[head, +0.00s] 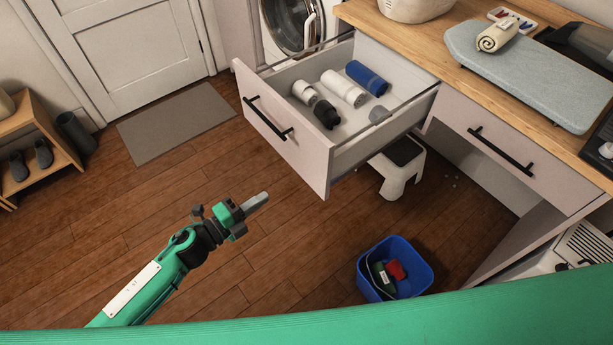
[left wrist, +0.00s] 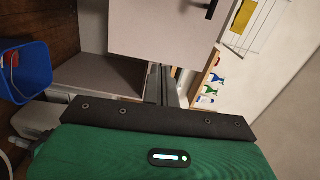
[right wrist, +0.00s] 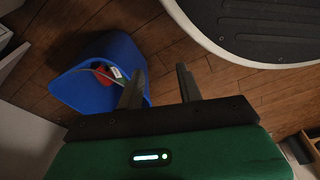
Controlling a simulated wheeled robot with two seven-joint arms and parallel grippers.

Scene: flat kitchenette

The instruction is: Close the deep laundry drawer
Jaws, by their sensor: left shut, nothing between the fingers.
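The deep drawer (head: 283,149) is pulled well out from under the wooden counter in the head view. Its pale front carries a black bar handle (head: 267,118).
A second drawer (head: 505,140) to the right is shut. A white step stool (head: 398,165) stands under the open drawer's right side. A blue bucket (head: 378,289) with items stands on the floor. A grey mat (head: 175,122) lies by the door.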

